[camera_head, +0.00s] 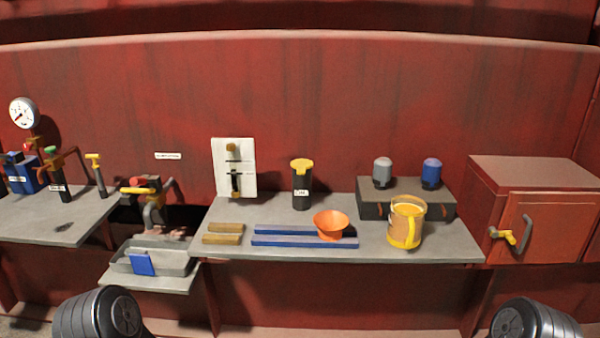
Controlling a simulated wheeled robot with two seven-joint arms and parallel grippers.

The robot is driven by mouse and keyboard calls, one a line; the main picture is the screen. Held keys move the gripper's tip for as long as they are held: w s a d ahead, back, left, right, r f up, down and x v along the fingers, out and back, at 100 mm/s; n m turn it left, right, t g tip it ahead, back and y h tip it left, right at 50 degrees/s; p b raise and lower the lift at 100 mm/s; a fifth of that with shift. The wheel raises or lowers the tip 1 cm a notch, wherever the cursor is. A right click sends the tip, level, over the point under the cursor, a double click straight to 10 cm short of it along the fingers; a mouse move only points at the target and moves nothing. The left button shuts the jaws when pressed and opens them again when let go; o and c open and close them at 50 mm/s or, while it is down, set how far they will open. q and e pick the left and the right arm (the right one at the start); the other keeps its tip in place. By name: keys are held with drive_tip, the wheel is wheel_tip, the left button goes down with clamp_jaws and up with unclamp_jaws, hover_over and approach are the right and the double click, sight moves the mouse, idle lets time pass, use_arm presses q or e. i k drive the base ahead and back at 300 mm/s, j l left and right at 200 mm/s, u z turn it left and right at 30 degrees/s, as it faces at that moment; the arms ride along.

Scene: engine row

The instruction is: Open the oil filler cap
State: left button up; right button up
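The oil filler is a black upright cylinder (301,190) with a small white label, standing at the back of the middle grey bench. Its yellow cap (301,165) sits on top and appears closed. Neither gripper is in view. Only dark rounded parts of my own arms show at the bottom left and bottom right corners, well below and apart from the bench.
An orange funnel (331,224) stands on blue rails (290,240) in front of the filler. A yellow-handled jug (407,222) stands to the right, before a dark box (443,209). A white switch panel (234,168) is left. A red cabinet (545,226) stands far right.

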sight(301, 164)
drive_tip(key=i+j+u, duration=0.2)
drive_tip(key=j, duration=0.25)
drive_tip(key=i+j+u, duration=0.1)
drive_tip(key=j+u, duration=0.15)
drive_tip(key=j, duration=0.15)
drive_tip(key=i+j+u, duration=0.2)
drive_tip(key=j, duration=0.2)
